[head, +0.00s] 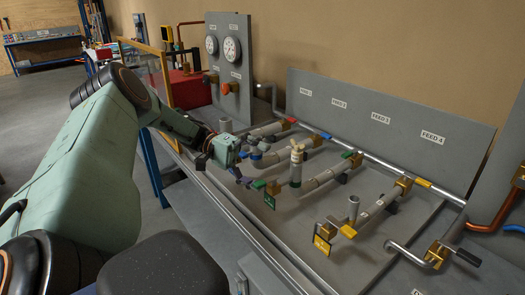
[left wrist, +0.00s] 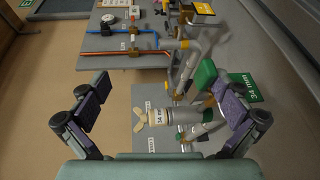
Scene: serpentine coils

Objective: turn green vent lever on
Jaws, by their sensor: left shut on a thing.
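The green vent lever (head: 273,187) sits on a small brass valve on the bench pipework, above a green tag (head: 270,201). In the left wrist view the green lever (left wrist: 205,75) is beside the right-hand finger, close to the green tag (left wrist: 243,86). My left gripper (head: 240,175) reaches in from the left, low over the pipes. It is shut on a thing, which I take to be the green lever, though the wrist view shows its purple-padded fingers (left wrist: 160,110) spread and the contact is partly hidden. My right gripper is in neither view.
A pipe stub with a pale winged top (head: 297,160) stands just right of the lever. Blue, red and yellow valves are close by. A gauge panel (head: 229,65) stands behind, and a grey feed panel (head: 385,115) runs along the back. The bench's front edge lies below my gripper.

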